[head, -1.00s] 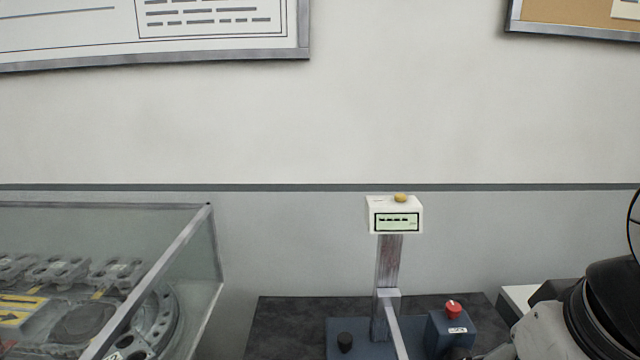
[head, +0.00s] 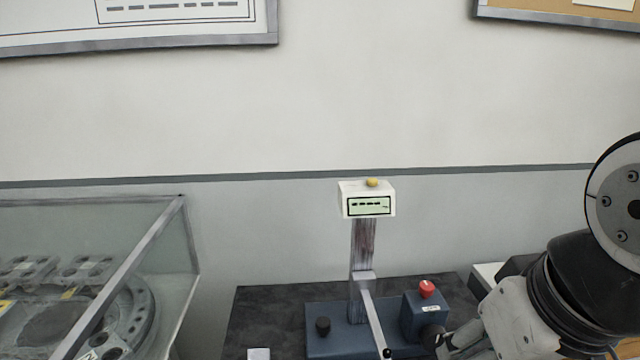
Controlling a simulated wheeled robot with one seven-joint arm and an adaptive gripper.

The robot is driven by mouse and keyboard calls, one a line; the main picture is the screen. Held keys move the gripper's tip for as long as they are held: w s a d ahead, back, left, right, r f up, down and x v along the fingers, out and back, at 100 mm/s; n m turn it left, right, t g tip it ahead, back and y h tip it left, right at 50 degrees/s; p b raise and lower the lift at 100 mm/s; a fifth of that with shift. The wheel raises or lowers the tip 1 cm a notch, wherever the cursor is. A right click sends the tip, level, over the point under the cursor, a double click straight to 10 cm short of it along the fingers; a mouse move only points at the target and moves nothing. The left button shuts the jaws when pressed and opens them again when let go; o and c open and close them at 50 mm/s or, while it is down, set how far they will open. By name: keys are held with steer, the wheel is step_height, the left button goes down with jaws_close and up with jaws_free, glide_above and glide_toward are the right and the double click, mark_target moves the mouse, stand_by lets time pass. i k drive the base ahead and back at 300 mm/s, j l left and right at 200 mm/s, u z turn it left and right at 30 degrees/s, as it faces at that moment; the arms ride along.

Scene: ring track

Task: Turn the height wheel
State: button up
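A measuring stand has a grey column (head: 362,250) on a blue base (head: 340,343). A white display box (head: 367,198) with a yellow button tops it, and a pale arm (head: 371,315) reaches forward from the column. A blue box (head: 418,312) with a red knob (head: 427,288) is on the right. A dark round part (head: 432,335) shows at that box's right side; I cannot tell if it is the height wheel. My gripper (head: 446,343) is right beside this part, partly cut off below. Contact and finger opening are unclear.
A glass case (head: 125,280) with metal parts inside stands at the left. The stand is on a dark bench top (head: 270,310), with a small white piece (head: 258,353) at its front. A white box (head: 488,274) is behind my arm at the right.

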mark_target(431, 337)
steer(key=z, duration=0.2)
steer(key=u, duration=0.4)
steer(key=k+j+z, duration=0.2)
steer(key=j+z, duration=0.1)
steer(key=z, duration=0.25)
steer(key=k+j+u, duration=0.3)
steer(key=k+j, duration=0.15)
steer(key=j, duration=0.25)
